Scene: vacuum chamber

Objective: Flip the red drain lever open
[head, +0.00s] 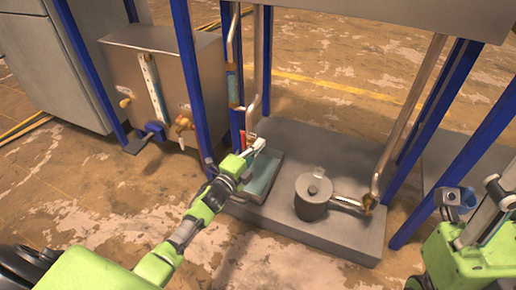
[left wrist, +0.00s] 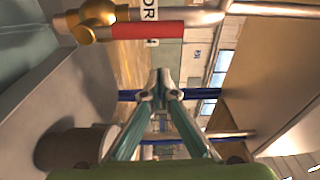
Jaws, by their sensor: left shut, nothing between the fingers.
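The red drain lever (left wrist: 148,30) shows large at the top of the left wrist view, lying sideways in the picture from a brass valve (left wrist: 97,17) on a pipe. In the head view the red lever (head: 243,139) is a small red bit just beside my left gripper (head: 256,148), partly hidden. My left gripper is shut and empty. In the left wrist view its fingertips (left wrist: 160,80) meet below the lever in the picture, with a visible gap between them. Contact cannot be told in the head view.
Blue frame posts (head: 190,75) stand left of the valve pipe (head: 257,95). A grey base plate (head: 330,235) carries a round metal pot (head: 313,195) with a side pipe. A steel box (head: 165,75) with taps stands at left. A steel housing (head: 400,12) hangs above.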

